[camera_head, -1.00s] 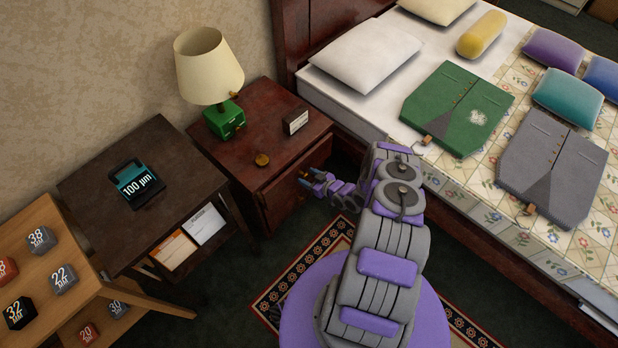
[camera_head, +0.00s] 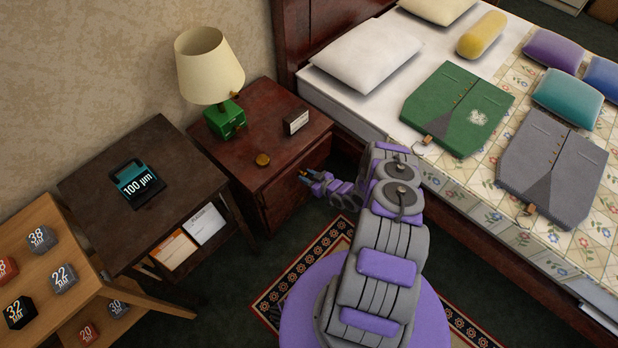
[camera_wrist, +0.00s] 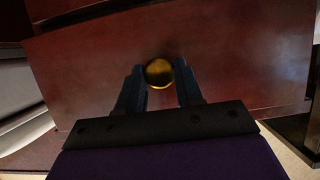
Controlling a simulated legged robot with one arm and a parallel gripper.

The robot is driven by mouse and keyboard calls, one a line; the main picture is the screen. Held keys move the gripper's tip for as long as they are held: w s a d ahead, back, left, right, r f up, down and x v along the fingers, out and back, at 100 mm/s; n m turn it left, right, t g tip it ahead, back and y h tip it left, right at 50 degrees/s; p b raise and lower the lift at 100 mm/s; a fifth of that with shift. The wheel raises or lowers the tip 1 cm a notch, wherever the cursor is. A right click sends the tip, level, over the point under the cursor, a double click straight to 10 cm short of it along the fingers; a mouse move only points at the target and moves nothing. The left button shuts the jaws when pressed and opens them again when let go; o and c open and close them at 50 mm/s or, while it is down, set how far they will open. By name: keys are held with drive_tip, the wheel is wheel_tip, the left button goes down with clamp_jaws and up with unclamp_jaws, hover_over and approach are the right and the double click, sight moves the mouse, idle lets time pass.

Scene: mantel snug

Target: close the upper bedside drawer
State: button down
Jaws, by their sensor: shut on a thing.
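The bedside cabinet (camera_head: 283,135) is dark red-brown wood, beside the bed. Its upper drawer front (camera_head: 290,190) faces my arm and looks about flush in the head view, though I cannot tell whether a small gap is left. In the wrist view the drawer front (camera_wrist: 235,65) fills most of the picture, with a dark line along its top edge. A round brass knob (camera_wrist: 159,73) sits between the two fingertips. My gripper (camera_head: 304,177) is shut on this knob; it also shows in the wrist view (camera_wrist: 160,86). The head view does not clearly show the knob.
A dark side table (camera_head: 120,215) is at left. The bed (camera_head: 470,190) is close at right.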

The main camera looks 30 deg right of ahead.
sight(305, 173)
drive_tip(key=w, duration=0.1)
drive_tip(key=w+a, duration=0.1)
drive_tip(key=w, duration=0.1)
drive_tip(key=shift+r, duration=0.1)
drive_tip(key=c, duration=0.8)
unclamp_jaws()
drive_tip(key=shift+w, duration=0.1)
drive_tip(key=shift+o, duration=0.2)
drive_tip(key=p+v, duration=0.3)
drive_tip(key=v, duration=1.4)
drive_tip(key=shift+s, duration=0.25)
